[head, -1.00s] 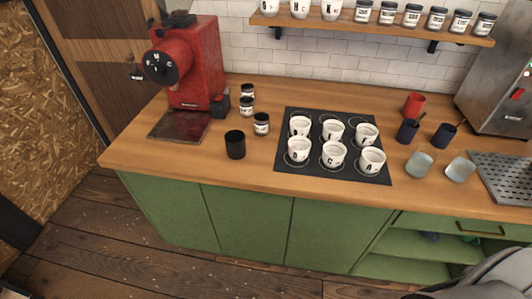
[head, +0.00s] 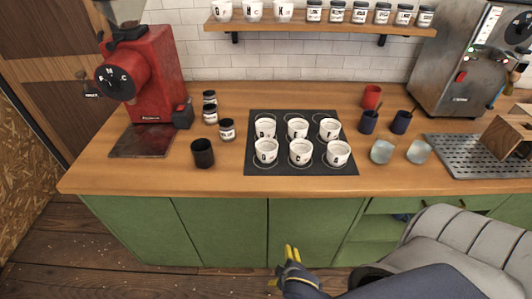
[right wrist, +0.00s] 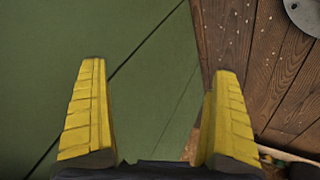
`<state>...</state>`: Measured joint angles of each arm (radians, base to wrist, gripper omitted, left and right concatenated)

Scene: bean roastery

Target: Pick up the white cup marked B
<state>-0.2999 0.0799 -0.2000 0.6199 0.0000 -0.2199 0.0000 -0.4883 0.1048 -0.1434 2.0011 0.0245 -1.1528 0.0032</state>
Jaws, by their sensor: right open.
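Several white cups with black letters stand upright in two rows on a dark mat (head: 251,160) on the counter. The front-left cup (head: 266,153) appears to be marked B, though its letter is small and hard to read. The front-middle cup (head: 300,155) looks marked C and the front-right cup (head: 338,156) A. My right gripper (head: 292,249) is low in front of the green cabinet doors, below and apart from the cups. In the right wrist view its yellow fingers (right wrist: 157,70) are spread and empty. My left gripper is not in view.
A black cup (head: 203,154) and small jars (head: 227,131) stand left of the mat, beside a red grinder (head: 140,80). Glasses (head: 382,152) and dark blue cups (head: 368,122) stand to its right. A shelf (head: 320,27) hangs above. The counter edge (head: 230,190) lies between my gripper and the cups.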

